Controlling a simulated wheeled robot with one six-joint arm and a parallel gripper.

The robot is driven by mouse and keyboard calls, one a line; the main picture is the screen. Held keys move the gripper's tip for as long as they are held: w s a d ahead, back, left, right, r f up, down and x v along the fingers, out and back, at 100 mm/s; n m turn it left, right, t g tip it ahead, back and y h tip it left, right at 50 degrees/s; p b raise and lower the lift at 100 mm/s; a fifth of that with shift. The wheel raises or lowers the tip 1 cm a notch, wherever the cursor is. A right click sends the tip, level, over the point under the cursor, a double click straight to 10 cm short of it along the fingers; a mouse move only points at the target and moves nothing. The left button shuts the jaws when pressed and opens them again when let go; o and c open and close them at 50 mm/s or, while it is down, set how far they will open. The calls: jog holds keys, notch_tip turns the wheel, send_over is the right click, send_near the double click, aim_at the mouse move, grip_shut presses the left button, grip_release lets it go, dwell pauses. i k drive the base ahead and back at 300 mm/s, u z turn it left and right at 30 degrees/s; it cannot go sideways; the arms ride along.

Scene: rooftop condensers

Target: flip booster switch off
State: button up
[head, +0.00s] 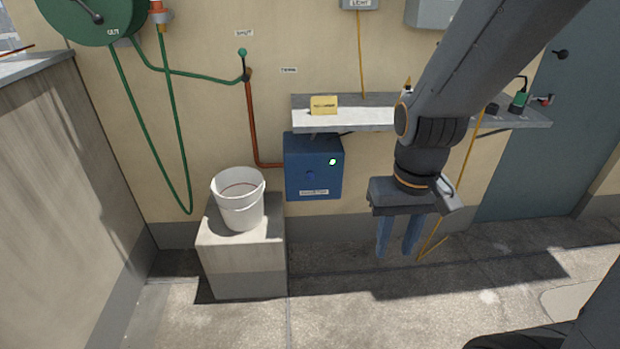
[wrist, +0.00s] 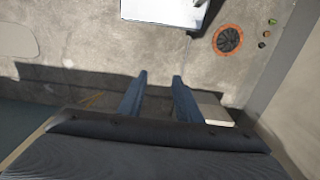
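A blue box (head: 314,180) is mounted on the wall below the shelf, with a small label near its bottom. It carries a dark blue round knob (head: 310,175) and a white lit spot (head: 333,161). The label is too small to read surely, and I cannot tell the knob's setting. My gripper (head: 396,252) points down to the right of the box, apart from it. Its two blue fingers are apart with nothing between them. The fingers also show in the wrist view (wrist: 159,78), over the floor; the blue box is not seen there.
A white bucket (head: 239,204) stands on a concrete block (head: 242,262) left of the box. A shelf (head: 345,115) juts out above it. A green hose reel (head: 92,18) and copper pipe (head: 252,125) are on the wall. The floor (head: 400,315) in front is clear.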

aim_at(310, 176)
jog(key=k, duration=0.6)
jog(key=u, duration=0.5)
jog(key=i, duration=1.5)
jog(key=z, duration=0.5)
